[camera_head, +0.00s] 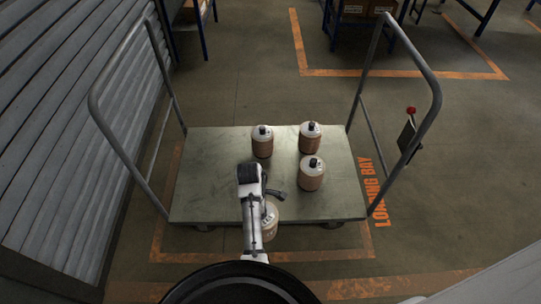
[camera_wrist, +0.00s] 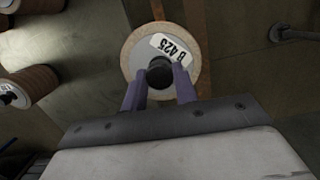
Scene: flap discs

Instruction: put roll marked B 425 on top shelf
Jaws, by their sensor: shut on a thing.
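The roll marked B 425 (camera_wrist: 140,62) fills the upper middle of the wrist view, its white label readable on the grey top. My gripper (camera_wrist: 159,78) has its two fingers closed on the dark knob at the roll's centre. In the head view the held roll (camera_head: 271,226) shows beside my white arm, over the front edge of the trolley deck; I cannot tell whether it touches the deck. The gripper itself is mostly hidden there. No shelf can be made out clearly as the top shelf.
Three more brown rolls stand on the deck: one at back left (camera_head: 262,147), one at back right (camera_head: 309,143), one nearer (camera_head: 311,181). The trolley (camera_head: 210,165) has tall tube handles at both ends. Blue-legged racks (camera_head: 350,22) stand far back. A shutter wall (camera_head: 70,130) is left.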

